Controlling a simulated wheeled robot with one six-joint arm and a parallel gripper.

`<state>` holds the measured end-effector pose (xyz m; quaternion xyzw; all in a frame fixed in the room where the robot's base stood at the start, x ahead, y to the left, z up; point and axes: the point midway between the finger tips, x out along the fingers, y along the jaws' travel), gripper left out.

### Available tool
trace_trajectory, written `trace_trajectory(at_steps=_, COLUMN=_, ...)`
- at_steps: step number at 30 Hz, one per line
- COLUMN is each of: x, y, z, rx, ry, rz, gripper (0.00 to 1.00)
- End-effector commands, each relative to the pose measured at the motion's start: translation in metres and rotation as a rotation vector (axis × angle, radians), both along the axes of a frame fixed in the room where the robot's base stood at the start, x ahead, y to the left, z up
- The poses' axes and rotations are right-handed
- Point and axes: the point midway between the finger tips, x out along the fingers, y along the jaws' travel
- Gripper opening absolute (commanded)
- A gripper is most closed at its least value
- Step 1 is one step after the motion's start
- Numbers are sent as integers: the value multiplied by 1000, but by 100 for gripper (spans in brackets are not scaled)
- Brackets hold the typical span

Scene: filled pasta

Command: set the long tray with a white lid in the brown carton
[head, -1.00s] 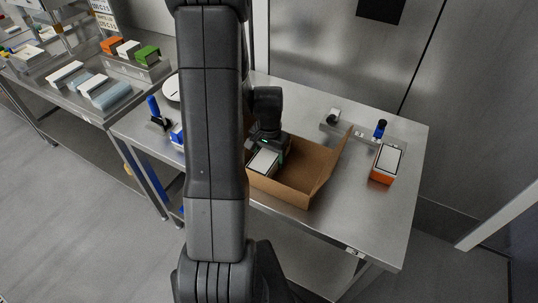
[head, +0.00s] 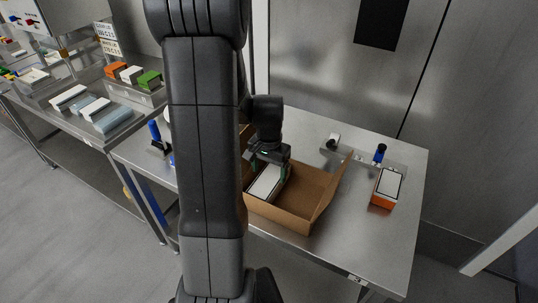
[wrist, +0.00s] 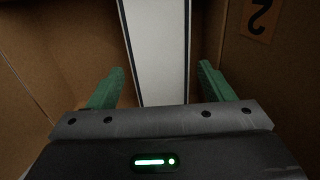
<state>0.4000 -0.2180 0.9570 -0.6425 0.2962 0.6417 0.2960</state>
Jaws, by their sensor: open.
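The long tray with a white lid (head: 264,183) lies inside the brown carton (head: 290,219), along its left side in the head view. My gripper (head: 270,172) is over the carton, near the far end of the tray. In the wrist view the green fingers (wrist: 160,82) are open on either side of the tray (wrist: 165,45), with a small gap at each side. The near end of the tray is hidden under the gripper body in the wrist view. The carton walls (wrist: 60,45) rise on both sides. The head view partly hides the carton behind my arm.
The carton stands on a steel table (head: 380,245) with its right flap (head: 330,190) raised. An orange box with a white top (head: 387,187) and a blue-topped item (head: 380,153) stand right of it. Another bench at left holds several boxes (head: 112,118).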

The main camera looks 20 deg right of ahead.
Motion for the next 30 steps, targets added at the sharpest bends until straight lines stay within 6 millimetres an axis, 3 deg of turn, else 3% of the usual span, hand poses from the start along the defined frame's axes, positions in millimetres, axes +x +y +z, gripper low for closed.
trace_trajectory(at_steps=6, x=0, y=0, z=41, rx=-1, ry=-3, rz=0, gripper=74)
trace_trajectory(at_steps=12, x=0, y=0, z=65, rx=-1, ry=-2, rz=0, gripper=74)
trace_trajectory(at_steps=30, x=0, y=0, z=70, rx=1, ry=1, rz=0, gripper=74)
